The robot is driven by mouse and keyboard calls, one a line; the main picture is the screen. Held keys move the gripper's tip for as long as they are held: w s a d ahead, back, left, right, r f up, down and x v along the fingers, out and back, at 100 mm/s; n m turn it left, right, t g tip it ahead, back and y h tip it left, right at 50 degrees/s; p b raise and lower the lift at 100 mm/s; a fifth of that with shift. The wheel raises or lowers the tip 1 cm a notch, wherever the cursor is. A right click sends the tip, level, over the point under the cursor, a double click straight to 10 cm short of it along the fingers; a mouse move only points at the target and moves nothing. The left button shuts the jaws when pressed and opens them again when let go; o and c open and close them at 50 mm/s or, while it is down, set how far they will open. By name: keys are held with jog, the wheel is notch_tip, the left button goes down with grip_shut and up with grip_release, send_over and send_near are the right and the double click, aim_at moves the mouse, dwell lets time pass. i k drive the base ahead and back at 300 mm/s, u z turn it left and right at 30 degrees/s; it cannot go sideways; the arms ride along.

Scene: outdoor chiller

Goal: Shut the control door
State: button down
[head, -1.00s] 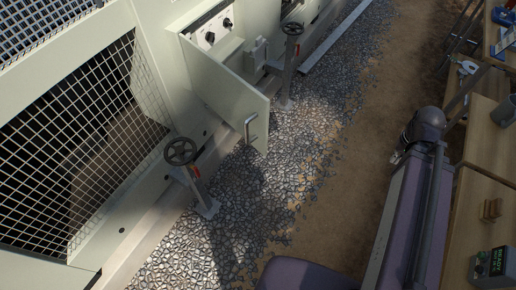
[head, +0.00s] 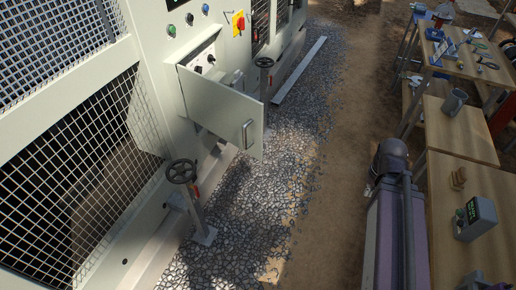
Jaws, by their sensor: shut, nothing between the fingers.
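The control door (head: 222,115) is a pale cream panel on the chiller's front, in the head view. It stands open, swung outward over the gravel, hinged on its left side. A grey handle (head: 248,134) sits near its free right edge. Behind it, part of the control recess (head: 204,59) shows, with dark knobs on a white panel; the door hides the lower part. My gripper is not in view; only part of my own body and arm shows at lower right, well apart from the door.
Two posts with black handwheels (head: 181,172) (head: 264,63) stand on the gravel, left of and beyond the door. The gravel and dirt strip (head: 310,150) between is open.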

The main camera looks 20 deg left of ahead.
aim_at(238, 118)
jog(key=z, duration=0.1)
jog(key=k, duration=1.25)
jog(key=u, duration=1.5)
jog(key=i, duration=1)
jog(key=u, duration=0.1)
